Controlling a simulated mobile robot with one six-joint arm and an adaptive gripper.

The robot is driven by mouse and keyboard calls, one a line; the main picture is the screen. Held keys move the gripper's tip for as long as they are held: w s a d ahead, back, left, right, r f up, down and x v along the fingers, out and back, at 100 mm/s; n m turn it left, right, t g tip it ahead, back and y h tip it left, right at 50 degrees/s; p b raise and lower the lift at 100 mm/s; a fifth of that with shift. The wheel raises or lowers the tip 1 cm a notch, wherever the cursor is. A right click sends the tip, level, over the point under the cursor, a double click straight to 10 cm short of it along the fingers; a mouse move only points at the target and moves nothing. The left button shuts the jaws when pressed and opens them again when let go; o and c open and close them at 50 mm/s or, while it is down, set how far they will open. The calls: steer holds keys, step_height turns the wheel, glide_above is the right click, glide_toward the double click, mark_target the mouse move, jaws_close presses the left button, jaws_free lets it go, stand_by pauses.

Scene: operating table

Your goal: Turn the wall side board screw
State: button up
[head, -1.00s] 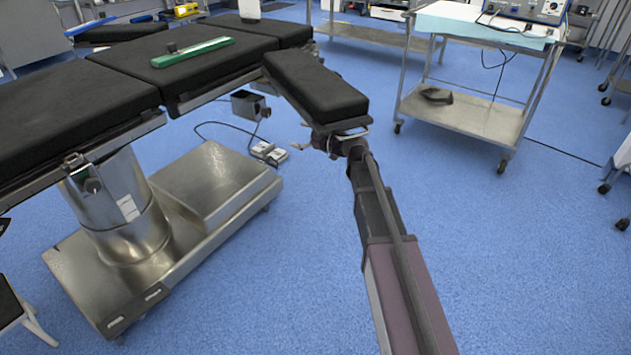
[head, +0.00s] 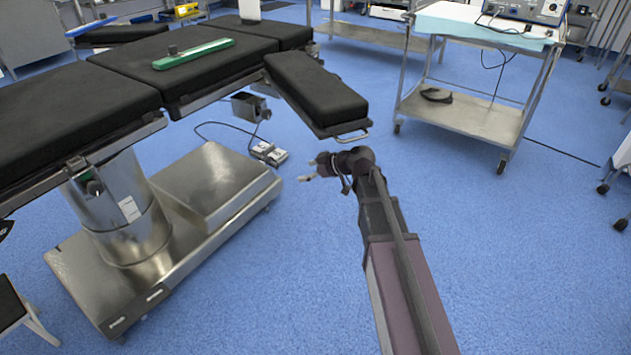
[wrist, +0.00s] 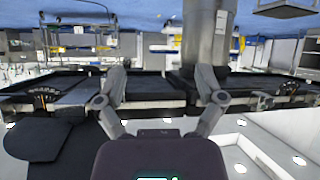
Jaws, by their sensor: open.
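The black padded side board (head: 318,90) juts out from the operating table (head: 110,98). A metal clamp block with a dark knob (head: 265,113) hangs under the table edge near the board's inner end. I cannot tell for sure which is the named screw. My gripper (head: 307,170) is open and empty, below the board's outer end and apart from both knobs, pointing left. In the upside-down wrist view its spread fingers (wrist: 160,75) face the table edge; the dark board (wrist: 38,138) shows lower left.
The table's steel base (head: 205,190) stands at left, with a foot pedal (head: 268,153) and cable on the floor beside it. A steel cart (head: 470,115) stands at right. A green bar (head: 193,53) lies on the table. Blue floor around my arm is clear.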

steer(key=shift+s+d+f+m+g+h+p, duration=0.15)
steer(key=shift+s+d+m+g+h+p, duration=0.2)
steer(key=shift+s, duration=0.4)
steer(key=shift+s+d+f+m+g+h+p, duration=0.1)
steer(key=shift+s+d+f+m+h+p, duration=0.15)
steer(key=shift+s+d+m+h, duration=0.35)
steer(key=shift+s+d+f+m+g+h+p, duration=0.15)
steer(key=shift+s+d+m+g+p, duration=0.2)
steer(key=shift+s, duration=0.5)
steer(key=shift+a, duration=0.15)
steer(key=shift+w+r, duration=0.1)
steer(key=m+t+y+b, duration=0.3)
steer(key=m+t+y, duration=0.3)
steer(key=m, duration=0.2)
glide_toward(269, 114)
steer(key=s+d, duration=0.2)
steer(key=shift+d+f+m+t, duration=0.1)
steer(key=shift+f+m+t, duration=0.15)
steer(key=shift+m+t, duration=0.2)
steer(key=x, duration=1.3)
steer(key=shift+w+a, duration=0.2)
steer(key=shift+a, duration=0.15)
